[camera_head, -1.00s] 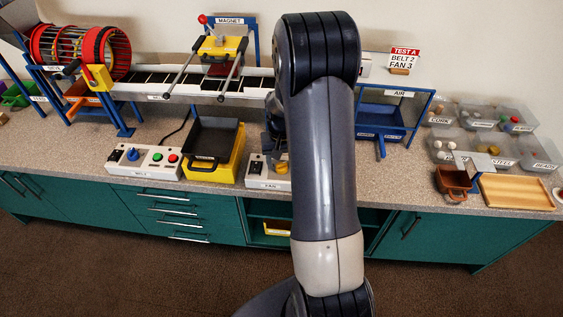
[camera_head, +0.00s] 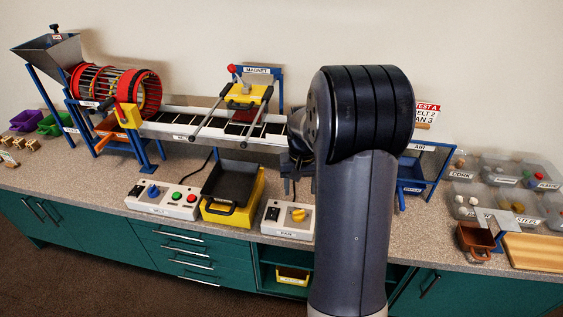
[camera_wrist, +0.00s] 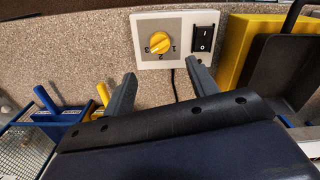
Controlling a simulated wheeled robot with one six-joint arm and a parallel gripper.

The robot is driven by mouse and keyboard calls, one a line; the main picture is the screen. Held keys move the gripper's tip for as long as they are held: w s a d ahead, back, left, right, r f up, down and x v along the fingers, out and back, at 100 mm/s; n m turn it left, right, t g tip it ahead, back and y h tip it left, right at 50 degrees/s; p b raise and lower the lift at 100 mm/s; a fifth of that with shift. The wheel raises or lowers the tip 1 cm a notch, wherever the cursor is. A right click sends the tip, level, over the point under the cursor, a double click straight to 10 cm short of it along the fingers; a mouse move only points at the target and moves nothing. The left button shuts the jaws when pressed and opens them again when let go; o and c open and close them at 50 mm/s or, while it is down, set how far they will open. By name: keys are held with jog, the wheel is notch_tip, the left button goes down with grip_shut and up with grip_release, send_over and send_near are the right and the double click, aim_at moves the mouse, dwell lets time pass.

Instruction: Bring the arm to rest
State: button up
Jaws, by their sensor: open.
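My gripper (camera_wrist: 160,84) is open and empty in the wrist view, its two fingers apart. Beyond the fingertips is the white fan control box (camera_wrist: 178,22), with a yellow dial (camera_wrist: 159,42) marked 1, 2, 3 and a black rocker switch (camera_wrist: 203,44). The fingers are clear of the dial. In the head view my gripper (camera_head: 292,172) is partly hidden behind my arm, above and behind the fan control box (camera_head: 287,232). My arm rises in front of the bench and hides part of it.
A dark tray on a yellow stand (camera_head: 247,215) and the belt control box (camera_head: 150,208) stand left of the fan box. The conveyor (camera_head: 180,125) and magnet frame (camera_head: 275,85) run behind. The air unit (camera_head: 440,160) and a brown bin (camera_head: 475,238) stand to the right.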

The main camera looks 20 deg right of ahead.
aim_at(299, 211)
notch_tip(299, 211, down, 11)
jog(key=shift+r, duration=0.2)
jog(key=shift+f+n, duration=0.1)
jog(key=shift+n, duration=0.2)
dwell(0.4)
